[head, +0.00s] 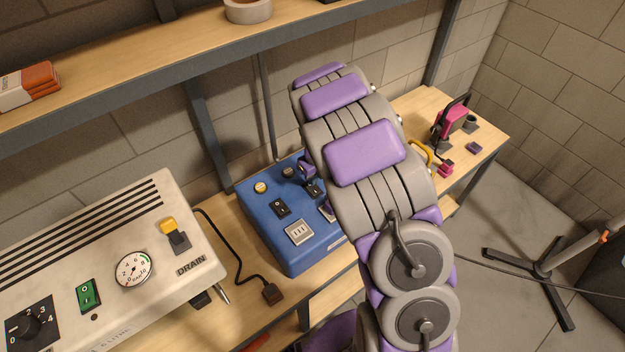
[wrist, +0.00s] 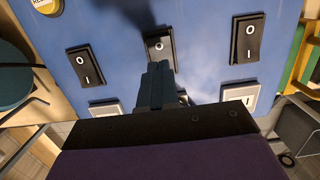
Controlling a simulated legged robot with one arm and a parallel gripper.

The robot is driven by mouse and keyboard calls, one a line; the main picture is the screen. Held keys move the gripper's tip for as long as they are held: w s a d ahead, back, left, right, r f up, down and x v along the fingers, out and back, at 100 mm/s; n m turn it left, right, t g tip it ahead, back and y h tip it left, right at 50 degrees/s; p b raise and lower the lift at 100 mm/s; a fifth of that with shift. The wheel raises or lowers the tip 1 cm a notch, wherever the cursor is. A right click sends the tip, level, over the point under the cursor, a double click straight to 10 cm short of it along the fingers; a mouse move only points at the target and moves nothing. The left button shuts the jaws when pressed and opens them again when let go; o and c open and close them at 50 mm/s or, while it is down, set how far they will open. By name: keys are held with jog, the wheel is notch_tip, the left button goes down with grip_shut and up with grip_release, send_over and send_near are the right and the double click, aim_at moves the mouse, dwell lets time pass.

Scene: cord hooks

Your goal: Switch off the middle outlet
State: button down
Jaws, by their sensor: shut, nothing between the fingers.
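The blue outlet box (head: 270,228) stands on the bench in the head view, its right part hidden by my arm. Its panel (wrist: 115,30) fills the wrist view, with three black rocker switches in a row. The left switch (wrist: 83,66) and right switch (wrist: 248,38) show O and I. The middle switch (wrist: 157,46) shows its O; my fingers cover its lower part. My gripper (wrist: 158,68) is shut and empty, its tips over the middle switch's lower half. I cannot tell if they touch it. Pale outlets (wrist: 240,93) sit below the switches.
A cream machine (head: 150,240) with a gauge stands left of the box. A black cord with a plug (head: 271,292) lies between them. A shelf (head: 130,72) runs above. A pink object (head: 453,120) stands at the bench's far right end.

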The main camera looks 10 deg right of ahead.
aim_at(315, 188)
notch_tip(315, 188, up, 14)
jog(key=s+p, duration=0.1)
jog(key=p, duration=0.1)
jog(key=shift+s+d+r+p, duration=0.15)
jog(key=shift+s+d+p, duration=0.2)
jog(key=shift+s+p, duration=0.05)
jog(key=f, duration=0.1)
jog(key=w+f, duration=0.1)
jog(key=f+p, duration=0.1)
jog(key=shift+w+f, duration=0.2)
jog(key=shift+w, duration=0.2)
jog(key=shift+f, duration=0.1)
jog(key=f+b, duration=0.1)
jog(key=f, duration=0.3)
jog(key=w+f+b, duration=0.1)
jog(key=f, duration=0.4)
jog(key=w+f+b, duration=0.1)
jog(key=f, duration=0.3)
jog(key=shift+a+f, duration=0.35)
jog(key=shift+a, duration=0.05)
jog(key=shift+s, duration=0.1)
